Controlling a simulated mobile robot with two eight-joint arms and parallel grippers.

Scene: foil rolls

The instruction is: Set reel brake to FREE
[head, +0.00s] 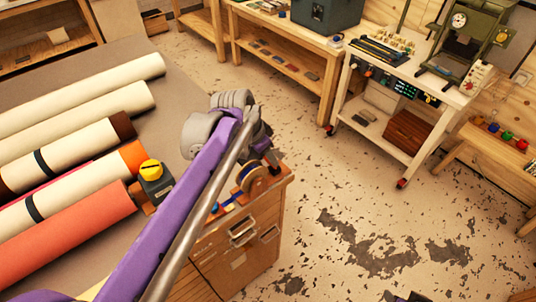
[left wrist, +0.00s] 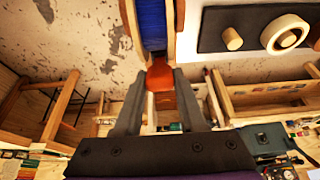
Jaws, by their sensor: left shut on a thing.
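In the left wrist view, an orange-red block-like piece (left wrist: 159,82), seemingly the brake's handle, sits between the fingertips of my left gripper (left wrist: 161,88), which is shut on it. Just beyond it is a reel wound with blue (left wrist: 153,22) between pale wooden flanges. In the head view the wooden reel (head: 256,180) stands on top of a wooden cabinet (head: 262,252). No FREE marking is readable.
Several large rolls (head: 75,235) lie on the grey table at the left, near a yellow-topped black device (head: 153,180). A black plate with a wooden peg and ring (left wrist: 262,28) is beside the reel. Workbenches line the back; the worn floor between is clear.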

